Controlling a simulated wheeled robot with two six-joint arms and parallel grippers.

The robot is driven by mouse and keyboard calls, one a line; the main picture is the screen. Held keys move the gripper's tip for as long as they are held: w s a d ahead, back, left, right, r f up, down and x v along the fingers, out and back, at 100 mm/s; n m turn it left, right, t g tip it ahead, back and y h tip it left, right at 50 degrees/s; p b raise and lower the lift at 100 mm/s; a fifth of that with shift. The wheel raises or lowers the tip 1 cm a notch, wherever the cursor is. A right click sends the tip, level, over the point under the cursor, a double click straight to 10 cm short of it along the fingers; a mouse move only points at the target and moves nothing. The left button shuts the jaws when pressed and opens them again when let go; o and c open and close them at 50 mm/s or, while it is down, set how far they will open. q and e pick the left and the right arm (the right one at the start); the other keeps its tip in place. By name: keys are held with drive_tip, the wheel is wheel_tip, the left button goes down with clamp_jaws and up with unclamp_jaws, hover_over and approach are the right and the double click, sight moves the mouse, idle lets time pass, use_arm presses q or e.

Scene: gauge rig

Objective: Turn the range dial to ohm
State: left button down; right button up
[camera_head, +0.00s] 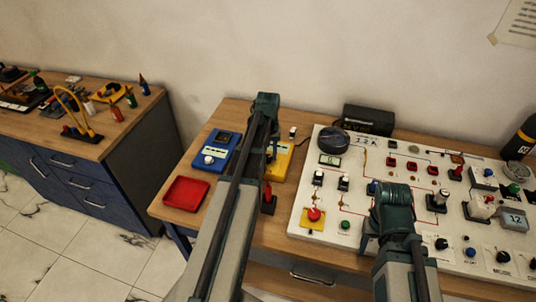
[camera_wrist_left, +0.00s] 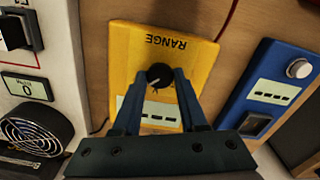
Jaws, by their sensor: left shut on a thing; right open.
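The yellow meter box (camera_head: 280,165) lies on the wooden bench, partly covered by my left arm in the head view. In the left wrist view the yellow box (camera_wrist_left: 130,45) shows upside-down RANGE lettering and a black range dial (camera_wrist_left: 160,74). My left gripper (camera_wrist_left: 160,88) is shut on the dial, one finger on each side. The dial's setting cannot be read, and the display below it is partly hidden by the fingers. In the head view my left gripper (camera_head: 272,140) is over the box. My right gripper (camera_head: 370,236) is open and empty over the white panel.
A blue meter (camera_head: 215,152) stands left of the yellow box, and a red tray (camera_head: 186,193) lies in front. A white panel (camera_head: 330,190) with several switches and knobs fills the right. A black fan box (camera_head: 368,120) stands behind. A red-handled part (camera_head: 268,194) is close to my left arm.

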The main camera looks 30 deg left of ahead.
sight(268, 157)
use_arm(q)
drive_tip(key=shift+m, duration=0.5)
drive_tip(key=shift+c, duration=2.2)
unclamp_jaws()
drive_tip(key=shift+r, duration=0.15)
use_arm(e)
drive_tip(key=shift+r, duration=0.1)
use_arm(q)
wheel_tip(268, 157, up, 14)
drive_tip(key=p, duration=1.4)
drive_tip(key=shift+f, duration=0.2)
use_arm(e)
wheel_tip(268, 157, up, 14)
drive_tip(key=shift+f, duration=0.2)
